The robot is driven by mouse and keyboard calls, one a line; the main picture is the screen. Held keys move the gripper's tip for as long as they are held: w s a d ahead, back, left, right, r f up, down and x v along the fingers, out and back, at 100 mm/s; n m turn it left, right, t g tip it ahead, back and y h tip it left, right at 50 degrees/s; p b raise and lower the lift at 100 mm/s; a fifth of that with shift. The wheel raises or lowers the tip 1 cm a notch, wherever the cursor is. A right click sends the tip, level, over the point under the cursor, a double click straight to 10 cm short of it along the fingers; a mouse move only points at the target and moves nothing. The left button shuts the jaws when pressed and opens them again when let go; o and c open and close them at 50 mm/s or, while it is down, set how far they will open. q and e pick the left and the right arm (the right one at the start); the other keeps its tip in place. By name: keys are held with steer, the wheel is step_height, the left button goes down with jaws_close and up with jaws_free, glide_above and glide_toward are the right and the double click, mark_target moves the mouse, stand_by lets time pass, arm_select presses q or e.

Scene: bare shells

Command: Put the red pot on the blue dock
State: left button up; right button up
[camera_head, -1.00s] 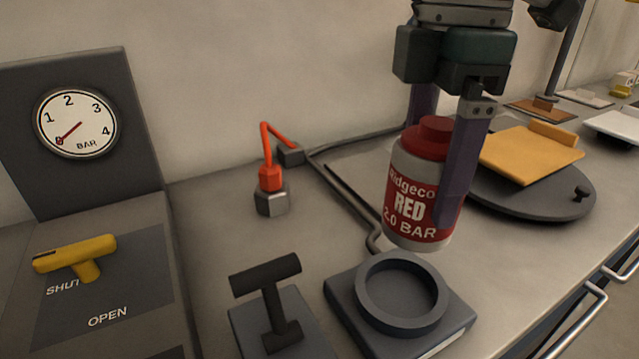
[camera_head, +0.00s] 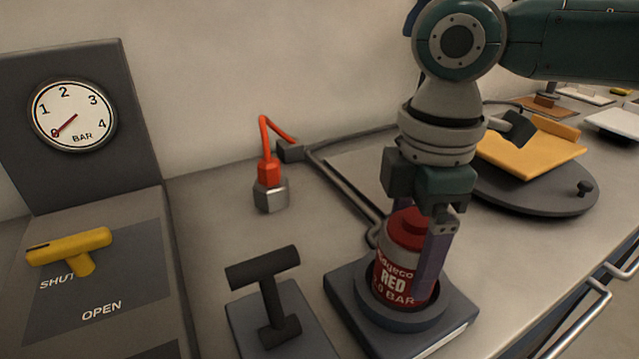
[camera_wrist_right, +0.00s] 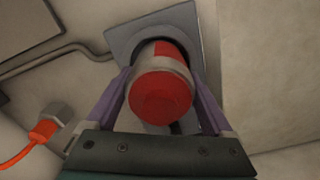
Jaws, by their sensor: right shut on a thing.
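The red pot (camera_head: 395,278) is a canister with a red cap and a label reading RED and BAR. It stands upright with its lower part inside the round ring of the blue-grey dock (camera_head: 345,295). My right gripper (camera_head: 412,255) comes down from above and is shut on the pot, one finger on each side. In the right wrist view the pot's red cap (camera_wrist_right: 160,97) sits between the purple fingers, with the dock (camera_wrist_right: 122,42) behind it. Whether the pot's base touches the dock floor is hidden. My left gripper is not in view.
A black T-handle (camera_head: 268,290) stands just left of the dock. A red hose with a metal fitting (camera_head: 270,195) stands behind it. A gauge (camera_head: 73,117) and yellow valve handle (camera_head: 70,250) are at left. A yellow plate (camera_head: 530,152) lies on a dark disc at right.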

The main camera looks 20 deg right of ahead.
steer(key=o, duration=1.5)
steer(key=shift+f, duration=0.1)
step_height(320, 180, up, 12)
steer(key=shift+p, duration=0.5)
steer(key=s+a+f+m+y, duration=0.1)
steer(key=s+a+f, duration=0.1)
steer(key=a+f, duration=0.1)
steer(key=s+a+f+m+t+y, duration=0.1)
steer(key=s+a+f, duration=0.1)
steer(key=a, duration=0.3)
steer(key=s+a+f+m+t+y, duration=0.1)
steer(key=s+a+f, duration=0.1)
steer(key=a+f, duration=0.1)
steer(key=shift+s+a+f, duration=0.4)
steer(key=shift+f, duration=0.1)
steer(key=s+d+f+m+h, duration=0.1)
steer(key=s+d+m, duration=0.2)
steer(key=s+d+f+m+t+h, duration=0.1)
steer(key=s+d+m, duration=0.1)
steer(key=s+m, duration=0.1)
steer(key=s+d+f+m, duration=0.1)
steer(key=s+d+m, duration=0.2)
steer(key=shift+s+d+f+t+h, duration=0.1)
steer(key=shift+d+f+t+h, duration=0.05)
steer(key=shift+d+t+h, duration=0.2)
